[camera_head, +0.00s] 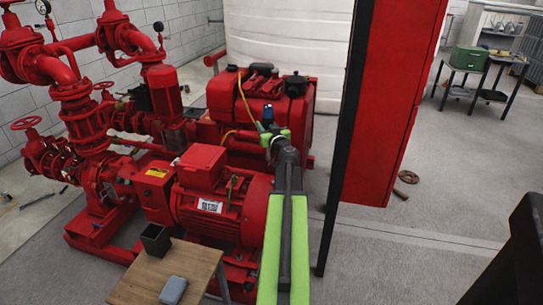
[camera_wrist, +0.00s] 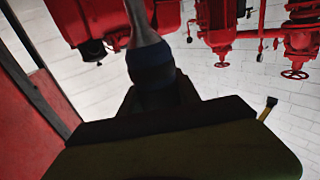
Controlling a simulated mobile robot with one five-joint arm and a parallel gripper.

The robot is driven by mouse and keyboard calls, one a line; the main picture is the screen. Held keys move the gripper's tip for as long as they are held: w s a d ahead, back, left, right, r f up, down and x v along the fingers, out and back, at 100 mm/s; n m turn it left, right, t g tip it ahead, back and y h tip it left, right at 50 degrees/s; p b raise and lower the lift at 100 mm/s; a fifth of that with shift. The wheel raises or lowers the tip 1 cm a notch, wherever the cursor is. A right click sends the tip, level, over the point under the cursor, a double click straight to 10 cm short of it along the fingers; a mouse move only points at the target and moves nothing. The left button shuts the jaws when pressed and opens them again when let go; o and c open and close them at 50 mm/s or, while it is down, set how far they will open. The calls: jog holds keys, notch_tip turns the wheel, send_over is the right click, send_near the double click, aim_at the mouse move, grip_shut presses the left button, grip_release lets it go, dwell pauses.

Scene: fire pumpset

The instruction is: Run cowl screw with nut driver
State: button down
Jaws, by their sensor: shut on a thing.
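My gripper (camera_head: 274,132) is at the end of my green and grey arm, raised in front of the red engine. It is shut on the nut driver, whose blue and dark handle (camera_head: 267,114) shows small in the head view. In the wrist view the nut driver (camera_wrist: 152,66) has a dark blue banded handle and a grey shaft pointing up out of the picture; its tip is not visible. The red electric motor (camera_head: 228,208) stands left of my arm, and my arm hides part of its right side. I cannot make out the cowl screw.
A wooden table (camera_head: 187,272) with a dark open box (camera_head: 155,240) and a grey-blue block (camera_head: 173,290) stands at lower left. A tall red cabinet (camera_head: 385,100) with a black edge stands close right of my arm. Floor beyond it is mostly clear.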

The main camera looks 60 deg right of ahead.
jog(key=shift+m+g+h, duration=0.5)
jog(key=shift+h, duration=0.1)
jog(key=f, duration=0.1)
jog(key=s+d+f+b, duration=0.1)
jog(key=d+f+b, duration=0.1)
jog(key=f, duration=0.1)
jog(key=shift+s, duration=0.15)
notch_tip(320, 180, down, 8)
jog(key=b, duration=0.8)
jog(key=shift+s, duration=0.15)
jog(key=shift+a+f+b, duration=0.15)
jog(key=shift+f+b, duration=0.6)
jog(key=shift+b, duration=0.05)
dwell(2.1)
jog(key=shift+r, duration=0.1)
dwell(0.4)
